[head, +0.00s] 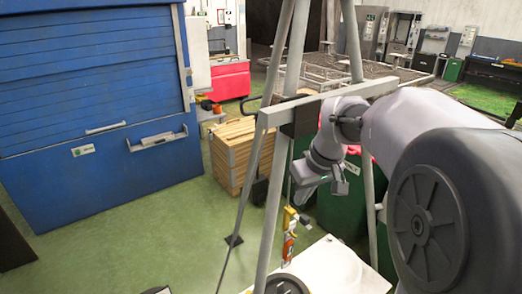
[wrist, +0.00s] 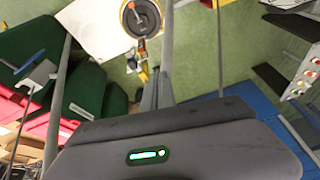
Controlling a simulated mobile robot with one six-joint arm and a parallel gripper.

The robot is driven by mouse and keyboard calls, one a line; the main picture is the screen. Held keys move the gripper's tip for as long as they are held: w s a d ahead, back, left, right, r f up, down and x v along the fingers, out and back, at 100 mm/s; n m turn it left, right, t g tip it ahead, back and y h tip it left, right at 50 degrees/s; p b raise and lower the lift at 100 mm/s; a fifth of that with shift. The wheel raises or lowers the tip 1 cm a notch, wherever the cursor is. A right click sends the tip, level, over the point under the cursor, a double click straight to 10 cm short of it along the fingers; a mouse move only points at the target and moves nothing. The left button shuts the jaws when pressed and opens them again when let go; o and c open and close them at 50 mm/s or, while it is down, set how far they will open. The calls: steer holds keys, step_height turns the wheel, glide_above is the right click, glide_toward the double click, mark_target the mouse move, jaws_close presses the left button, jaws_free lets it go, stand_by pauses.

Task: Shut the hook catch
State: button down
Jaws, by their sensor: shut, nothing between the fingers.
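My gripper (head: 300,194) hangs at the end of my bent wrist, behind the grey legs of a tall frame (head: 273,190). It is shut with nothing in it. Its fingertips are small and partly hidden in the head view. I cannot make out the hook catch for certain in either view. Below my gripper is a slim yellow, orange and white object (head: 289,238), which also shows in the wrist view (wrist: 143,62). I cannot tell whether my gripper touches anything.
A dark round disc (wrist: 140,18) lies by a white board (head: 335,268). Frame legs cross the space around my arm. A wooden crate (head: 233,155) and green bins (head: 340,205) stand close behind. A blue shutter cabinet (head: 90,90) is at left. Green floor (head: 130,240) is clear before it.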

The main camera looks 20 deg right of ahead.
steer(key=n+p, duration=0.2)
steer(key=p, duration=0.1)
glide_above(304, 216)
steer(key=s+d, duration=0.1)
steer(key=s, duration=0.3)
steer(key=shift+w+d+f+g, duration=0.15)
steer(key=shift+f+g, duration=0.1)
steer(key=shift+g, duration=0.15)
steer(key=x, duration=0.4)
steer(key=b+x, duration=0.1)
steer(key=x, duration=0.8)
steer(key=shift+s, duration=0.35)
steer(key=shift+d+f, duration=0.1)
steer(key=shift+f, duration=0.45)
steer(key=shift+f+b, duration=0.1)
steer(key=shift+b, duration=0.45)
